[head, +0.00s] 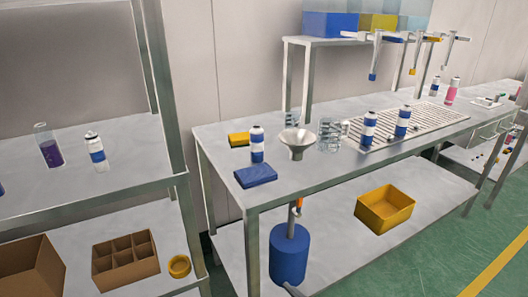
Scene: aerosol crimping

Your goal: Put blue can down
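Several white cans with blue bands are in the head view, and I cannot tell which one the task means. One can (257,146) stands upright near the table's left end, behind a folded blue cloth (256,175). Two more cans, the left one (368,128) and the right one (402,121), stand upright on the slotted grate. A smaller one (435,87) stands farther back. Another white and blue bottle (97,153) stands on the left rack. Neither of my grippers is in view, so no can is seen held.
A metal funnel (297,140), glass beakers (330,135) and a yellow cloth (239,139) crowd the metal table (330,171). Tools hang above the grate (420,125). A yellow bin (385,208) and blue tank (289,255) are below. The table's front strip is mostly clear.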

